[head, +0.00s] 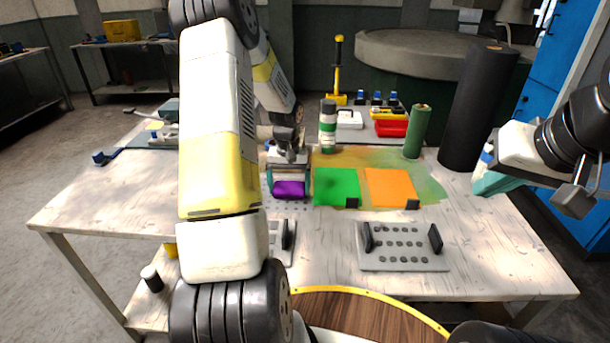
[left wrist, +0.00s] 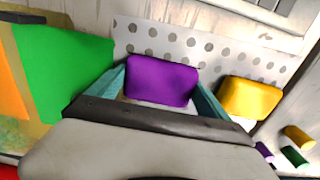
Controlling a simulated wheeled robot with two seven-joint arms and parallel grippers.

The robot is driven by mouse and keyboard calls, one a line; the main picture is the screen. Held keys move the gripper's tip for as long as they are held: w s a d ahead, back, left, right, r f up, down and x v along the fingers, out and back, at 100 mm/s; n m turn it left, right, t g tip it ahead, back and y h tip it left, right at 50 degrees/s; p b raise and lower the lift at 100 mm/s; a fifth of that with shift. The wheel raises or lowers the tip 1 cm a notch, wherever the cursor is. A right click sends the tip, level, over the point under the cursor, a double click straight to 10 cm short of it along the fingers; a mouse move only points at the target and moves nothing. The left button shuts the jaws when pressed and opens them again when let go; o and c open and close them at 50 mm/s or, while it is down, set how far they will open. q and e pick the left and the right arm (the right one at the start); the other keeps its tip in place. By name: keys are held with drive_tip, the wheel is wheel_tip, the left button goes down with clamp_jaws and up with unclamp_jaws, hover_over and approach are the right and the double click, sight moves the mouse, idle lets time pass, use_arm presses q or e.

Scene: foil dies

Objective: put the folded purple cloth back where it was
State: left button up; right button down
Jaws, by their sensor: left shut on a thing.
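The folded purple cloth (head: 289,189) is between the teal fingers of my left gripper (head: 288,182). In the left wrist view the purple cloth (left wrist: 162,80) sits between the two fingers of the left gripper (left wrist: 160,92), which are shut on its sides. A pale perforated plate (left wrist: 205,45) lies beyond it; whether the cloth touches the plate I cannot tell. My right gripper (head: 492,180) is at the right side of the table, with teal fingers partly hidden; its opening is unclear.
A green square (head: 336,187) and an orange square (head: 390,188) lie to the right of the purple cloth. A folded yellow cloth (left wrist: 250,98) lies on its other side. A grey holed plate (head: 402,262) is in front. A green roll (head: 416,132) and a black roll (head: 478,108) stand upright behind.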

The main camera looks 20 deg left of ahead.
sight(290, 186)
use_arm(q)
drive_tip(key=shift+f, duration=0.3)
drive_tip(key=o, duration=1.1)
drive_tip(key=shift+c, duration=0.2)
wheel_tip(290, 186, up, 12)
drive_tip(key=s+d+r+m+t, duration=0.25)
drive_tip(key=s+d+r, duration=0.45)
drive_tip(key=s+r, duration=0.45)
drive_tip(key=s+d+r+t+h, duration=0.1)
drive_tip(key=s+d+r+t, duration=0.1)
drive_tip(key=s, duration=0.4)
drive_tip(key=s+d+r+t+h, duration=0.1)
drive_tip(key=s+d+r, duration=0.2)
drive_tip(key=s, duration=0.4)
drive_tip(key=shift+s+d+r+m+t, duration=0.15)
drive_tip(key=shift+d+r+m+t, duration=0.25)
drive_tip(key=shift+d, duration=0.45)
drive_tip(key=shift+f, duration=0.1)
